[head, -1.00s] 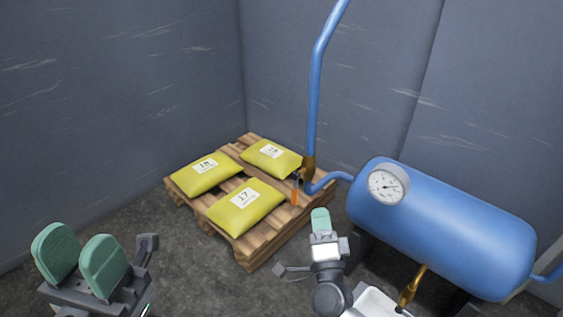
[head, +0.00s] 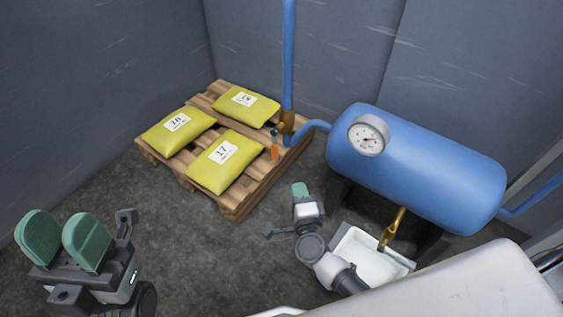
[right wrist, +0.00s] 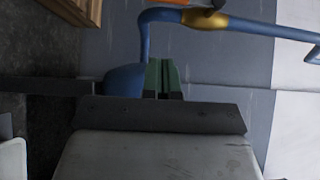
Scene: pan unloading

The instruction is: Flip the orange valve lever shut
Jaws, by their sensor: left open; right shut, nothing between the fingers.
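The orange lever (head: 274,149) hangs down from the brass valve (head: 285,126) on the blue pipe (head: 289,60), in the middle of the head view. In the right wrist view, the brass valve (right wrist: 207,19) is at the top, with part of the orange lever (right wrist: 185,2) cut off by the edge. My right gripper (head: 300,189) is below and right of the lever in the head view, apart from it. Its green fingers (right wrist: 160,75) are shut and empty. My left gripper (head: 62,238) is open and empty at the lower left, far from the valve.
A blue tank (head: 420,165) with a gauge (head: 368,135) stands right of the valve. A white tray (head: 365,262) lies below its brass outlet (head: 393,228). A wooden pallet (head: 233,205) with yellow bags (head: 225,162) sits behind and left. Open floor lies between my grippers.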

